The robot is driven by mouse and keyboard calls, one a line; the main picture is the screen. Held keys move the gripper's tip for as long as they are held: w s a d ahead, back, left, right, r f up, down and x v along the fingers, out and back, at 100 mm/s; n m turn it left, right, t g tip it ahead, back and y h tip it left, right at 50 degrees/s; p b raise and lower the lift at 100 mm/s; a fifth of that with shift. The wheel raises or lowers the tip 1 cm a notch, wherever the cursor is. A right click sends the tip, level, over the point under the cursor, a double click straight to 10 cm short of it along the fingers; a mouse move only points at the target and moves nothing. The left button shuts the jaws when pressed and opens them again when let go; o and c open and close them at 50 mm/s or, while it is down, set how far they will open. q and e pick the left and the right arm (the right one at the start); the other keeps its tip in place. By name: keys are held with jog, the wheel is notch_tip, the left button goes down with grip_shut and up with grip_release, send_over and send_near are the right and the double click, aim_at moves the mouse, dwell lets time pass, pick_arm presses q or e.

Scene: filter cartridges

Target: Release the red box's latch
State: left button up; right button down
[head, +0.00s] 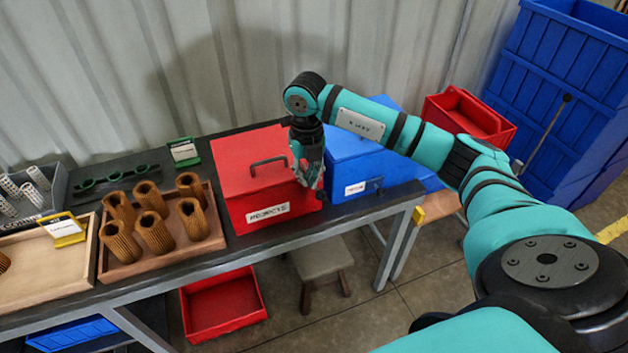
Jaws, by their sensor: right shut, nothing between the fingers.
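The red box (236,175) stands on the dark bench with its lid closed. It has a dark handle on the lid and a white label, which seems to read "REJECTS", on its front. My right gripper (314,184) is at the box's right front corner, pointing down, shut and empty. It covers that corner, so I cannot see the latch or tell whether the gripper touches it. My left gripper is not in view.
A blue box (362,168) stands close on the right of the red box. On the left, a wooden tray (160,262) holds several brown pleated cartridges. A green-framed card (184,152) stands behind. An open red bin (222,318) is on the floor below.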

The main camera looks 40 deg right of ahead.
jog(key=shift+f, duration=0.1)
dwell(0.3)
jog(key=shift+f+b, duration=0.65)
jog(key=shift+r, duration=0.15)
jog(key=shift+s+d, duration=0.1)
jog(key=shift+s+d, duration=0.3)
jog(key=shift+d, duration=0.25)
jog(key=shift+s+d, duration=0.15)
jog(key=shift+d, duration=0.55)
